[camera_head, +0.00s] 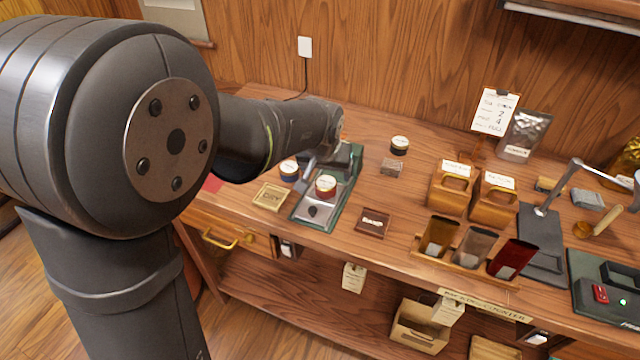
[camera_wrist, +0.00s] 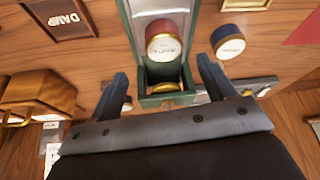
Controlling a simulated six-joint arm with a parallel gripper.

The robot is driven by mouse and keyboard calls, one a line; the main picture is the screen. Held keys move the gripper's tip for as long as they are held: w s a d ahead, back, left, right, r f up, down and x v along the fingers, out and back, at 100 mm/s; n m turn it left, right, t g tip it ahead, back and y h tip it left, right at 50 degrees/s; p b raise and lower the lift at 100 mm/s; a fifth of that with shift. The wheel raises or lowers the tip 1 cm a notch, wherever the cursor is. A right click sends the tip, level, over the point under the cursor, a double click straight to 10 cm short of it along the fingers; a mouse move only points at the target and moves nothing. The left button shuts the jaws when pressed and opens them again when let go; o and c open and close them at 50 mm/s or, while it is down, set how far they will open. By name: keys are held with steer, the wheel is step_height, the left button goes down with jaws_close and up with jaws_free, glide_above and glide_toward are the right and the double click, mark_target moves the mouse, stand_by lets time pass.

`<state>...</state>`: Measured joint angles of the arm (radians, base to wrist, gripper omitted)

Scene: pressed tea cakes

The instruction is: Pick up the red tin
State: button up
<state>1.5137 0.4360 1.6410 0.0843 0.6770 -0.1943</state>
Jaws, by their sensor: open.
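The red tin (camera_head: 325,186), with a pale round label on its lid, stands on a green-and-grey device (camera_head: 300,213) near the counter's front left. In the wrist view the red tin (camera_wrist: 164,38) sits inside the green frame (camera_wrist: 134,30). My gripper (camera_wrist: 162,70) is open and empty, with its fingers on either side of the line to the tin. The tin shows beyond the fingertips, apart from them. In the head view my gripper is largely hidden by my arm.
A blue tin (camera_head: 289,170) stands close left of the device; it also shows in the wrist view (camera_wrist: 229,40). A dark tin (camera_head: 399,145) stands farther back. A wooden stamp plate (camera_head: 271,197) and a small brown tray (camera_head: 373,222) flank the device. Wooden boxes (camera_head: 451,190) stand right.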

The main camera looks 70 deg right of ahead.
mark_target(326, 182)
steer(key=shift+w+x, duration=0.15)
steer(key=shift+x, duration=1.6)
steer(key=shift+w+x, duration=0.15)
steer(key=shift+x, duration=1.6)
steer(key=shift+a, duration=0.1)
steer(key=c, duration=1.1)
steer(key=shift+o, duration=0.2)
steer(key=shift+r, duration=0.1)
